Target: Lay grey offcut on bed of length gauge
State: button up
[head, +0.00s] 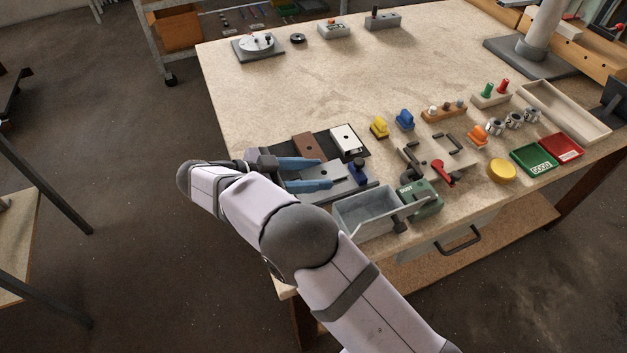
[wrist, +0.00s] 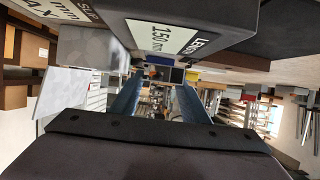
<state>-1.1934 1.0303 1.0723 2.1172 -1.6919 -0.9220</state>
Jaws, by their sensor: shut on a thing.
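My gripper (head: 326,172) is low over the near left part of the bench, its two blue fingers pointing right. In the wrist view the fingers (wrist: 158,100) run forward with a gap between them. The grey offcut (head: 336,172) appears as a flat grey piece at the fingertips, partly covered by them. The length gauge (head: 352,193) seems to be the low grey fixture with a blue knob (head: 358,170) just beneath and beside it. Whether the offcut touches the gauge's bed cannot be told.
A dark mat (head: 326,138) behind the gripper holds a brown piece (head: 304,148) and a white piece (head: 345,138). A grey open bin (head: 365,215) stands in front at right, beside a green device (head: 424,200). The back middle of the bench (head: 300,85) is clear.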

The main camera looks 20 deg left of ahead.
jog(key=shift+f, duration=1.45)
jog(key=shift+f, duration=0.2)
jog(key=o, duration=1)
jog(key=shift+c, duration=0.2)
jog(key=shift+o, duration=0.5)
jog(key=shift+f, duration=0.1)
jog(key=shift+d, duration=0.1)
jog(key=v, duration=0.7)
jog(key=b+v, duration=0.1)
jog(key=v, duration=0.2)
jog(key=shift+w+r, duration=0.1)
jog(key=shift+r, duration=0.35)
jog(key=shift+s+a+r+p, duration=0.3)
jog(key=shift+a+p, duration=0.1)
jog(key=shift+p, duration=0.6)
jog(key=shift+s+a+p, duration=0.25)
jog(key=shift+s+p, duration=0.1)
jog(key=shift+p, duration=0.65)
